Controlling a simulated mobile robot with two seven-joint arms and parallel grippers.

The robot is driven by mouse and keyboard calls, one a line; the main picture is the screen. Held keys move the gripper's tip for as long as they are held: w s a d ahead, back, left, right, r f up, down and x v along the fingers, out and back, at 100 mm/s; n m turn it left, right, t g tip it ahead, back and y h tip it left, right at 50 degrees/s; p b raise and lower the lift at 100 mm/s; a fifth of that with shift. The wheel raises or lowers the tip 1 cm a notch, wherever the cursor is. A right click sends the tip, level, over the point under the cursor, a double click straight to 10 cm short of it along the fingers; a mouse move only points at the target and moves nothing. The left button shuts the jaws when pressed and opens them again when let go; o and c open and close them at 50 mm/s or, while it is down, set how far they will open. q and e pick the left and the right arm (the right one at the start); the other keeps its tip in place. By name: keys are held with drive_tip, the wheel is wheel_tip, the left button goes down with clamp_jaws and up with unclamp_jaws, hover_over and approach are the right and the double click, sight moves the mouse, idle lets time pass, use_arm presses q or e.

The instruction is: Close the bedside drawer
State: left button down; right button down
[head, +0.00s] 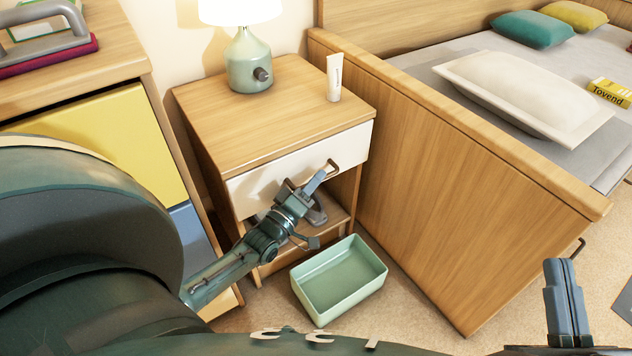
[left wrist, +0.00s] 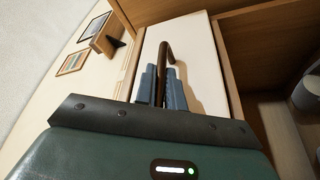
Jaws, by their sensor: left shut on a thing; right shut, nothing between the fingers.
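The bedside table (head: 235,118) is wooden and stands against the wall, with a white drawer front (head: 275,172) under its top. The drawer front sits close below the top's front edge, and I see no clear gap there. A dark bar handle (head: 331,164) is on the drawer front. My left gripper (head: 318,181) is shut on this handle. In the left wrist view, the handle (left wrist: 165,52) rises between the fingers in front of the white drawer front (left wrist: 198,62). My right gripper (head: 562,264) is shut and empty at the lower right, away from the bedside table.
A lamp (head: 248,66) and a white tube (head: 334,78) stand on the bedside table. A green bin (head: 340,312) lies on the floor in front of it. The bed's wooden side (head: 455,190) is close at right, and a cabinet with a yellow front (head: 130,135) is at left.

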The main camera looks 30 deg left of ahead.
use_arm(q)
drive_tip(key=shift+a, duration=0.35)
drive_tip(key=c, duration=1.5)
unclamp_jaws()
drive_tip(key=shift+d, duration=0.1)
